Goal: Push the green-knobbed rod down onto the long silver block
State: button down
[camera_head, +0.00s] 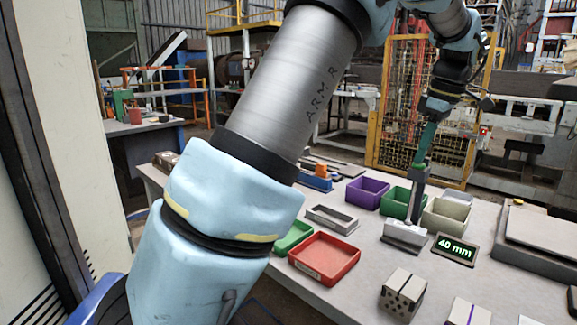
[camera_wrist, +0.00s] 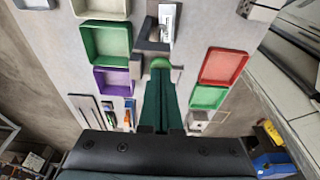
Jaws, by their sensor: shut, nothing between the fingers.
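My gripper (camera_head: 422,158) is shut and empty, its green fingers pointing down over the measuring stand. In the wrist view the fingertips (camera_wrist: 160,74) meet the green knob (camera_wrist: 160,63) of the rod. I cannot tell whether they press on it or hover just above. The rod below the knob is mostly hidden. The grey stand (camera_head: 418,203) rises from the table, and the long silver block (camera_head: 405,236) lies at its foot. The block also shows in the wrist view (camera_wrist: 167,20), partly covered by the stand's dark arm.
A display (camera_head: 455,248) beside the stand reads 40 mm. Purple (camera_head: 367,191), green (camera_head: 397,202) and beige (camera_head: 447,216) bins stand behind. A red tray (camera_head: 324,258) is to the left and a holed brick (camera_head: 402,293) in front. My arm covers the table's left part.

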notch_tip(320, 180, up, 7)
jog(key=p, duration=0.6)
dwell(0.4)
jog(key=shift+a, duration=0.1)
jog(key=w+a+f+m+h, duration=0.15)
jog(key=a+f, duration=0.25)
jog(key=a, duration=0.5)
jog(key=a+f+m+y, duration=0.1)
jog(key=a+f+m, duration=0.2)
jog(key=a, duration=0.7)
jog(key=s+a+f+m, duration=0.2)
jog(key=s+a+f, duration=0.1)
jog(key=a, duration=0.3)
jog(key=s+a+f+m+h, duration=0.1)
jog(key=s+a+f+m, duration=0.1)
jog(key=s+a, duration=0.3)
jog(key=s+a+f+m, duration=0.2)
jog(key=s+a+f, duration=0.2)
jog(key=a, duration=0.2)
jog(key=shift+s+a, duration=0.15)
jog(key=shift+a, duration=0.2)
